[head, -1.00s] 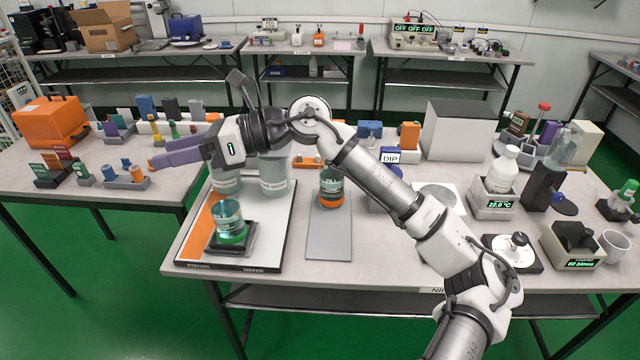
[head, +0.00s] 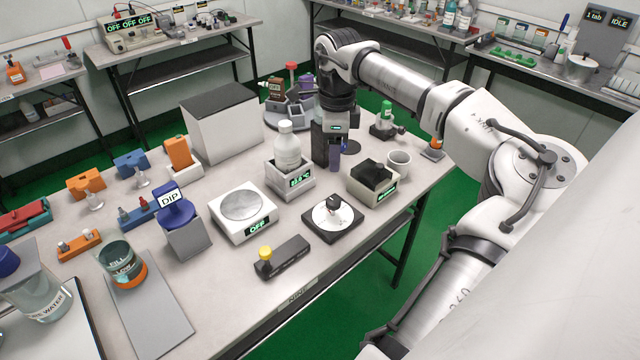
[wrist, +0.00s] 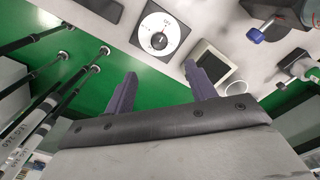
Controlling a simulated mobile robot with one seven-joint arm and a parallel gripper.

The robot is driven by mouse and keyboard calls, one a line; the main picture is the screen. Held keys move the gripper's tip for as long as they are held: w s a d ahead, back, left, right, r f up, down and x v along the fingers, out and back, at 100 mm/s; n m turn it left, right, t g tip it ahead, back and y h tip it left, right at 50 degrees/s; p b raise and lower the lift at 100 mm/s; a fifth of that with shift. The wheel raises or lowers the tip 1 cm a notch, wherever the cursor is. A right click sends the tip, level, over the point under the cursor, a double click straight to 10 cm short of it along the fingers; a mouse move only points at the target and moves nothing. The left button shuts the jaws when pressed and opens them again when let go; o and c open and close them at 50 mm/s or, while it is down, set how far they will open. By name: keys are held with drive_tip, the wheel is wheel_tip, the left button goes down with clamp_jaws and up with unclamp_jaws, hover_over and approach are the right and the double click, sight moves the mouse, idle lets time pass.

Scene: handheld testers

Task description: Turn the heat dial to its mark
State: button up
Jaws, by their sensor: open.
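The heat dial appears to be the round white dial with a dark knob on a black square plate (head: 333,218), near the table's front edge. It also shows at the top of the wrist view (wrist: 158,34), with dark marks on its face; the marks are too small to read. My gripper (head: 336,158) points down behind the dial, beyond the dark box with a green display. In the wrist view its purple fingers (wrist: 160,74) are apart with nothing between them, and the dial lies ahead of them, untouched.
A white bottle (head: 287,143) sits on a block with a display (head: 298,180), left of my gripper. The dark-topped box (head: 372,181) and a white cup (head: 399,162) are to the right. A scale (head: 240,206) and a yellow-capped device (head: 282,257) lie left of the dial.

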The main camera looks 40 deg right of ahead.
sight(333, 201)
wheel_tip(333, 201, down, 14)
drive_tip(key=b, duration=1)
drive_tip(key=shift+s+r, duration=0.1)
drive_tip(key=shift+s, duration=0.05)
drive_tip(key=c, duration=1)
